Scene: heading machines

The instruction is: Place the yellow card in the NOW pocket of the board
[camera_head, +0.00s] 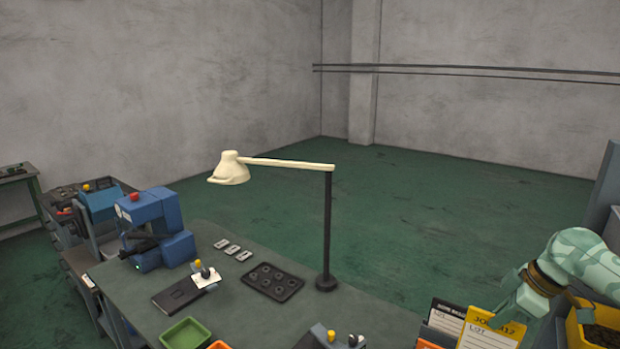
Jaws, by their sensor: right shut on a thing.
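My right gripper (511,311) comes in from the right on a pale green arm and is shut on the yellow card (484,334). The card is upright and slightly tilted, with printed lettering including "JOB" and "LOT", and its lower part is cut off by the picture's bottom edge. Just left of it and partly behind it is a white card with a dark header (446,317). I cannot make out the board or a pocket marked NOW. My left gripper is not in view.
A green-topped bench (232,300) holds a lamp (327,230), a blue machine (155,225), a dark tray with round parts (272,281) and a green bin (186,333). A yellow bin (577,332) stands at the lower right. Open floor lies behind the bench.

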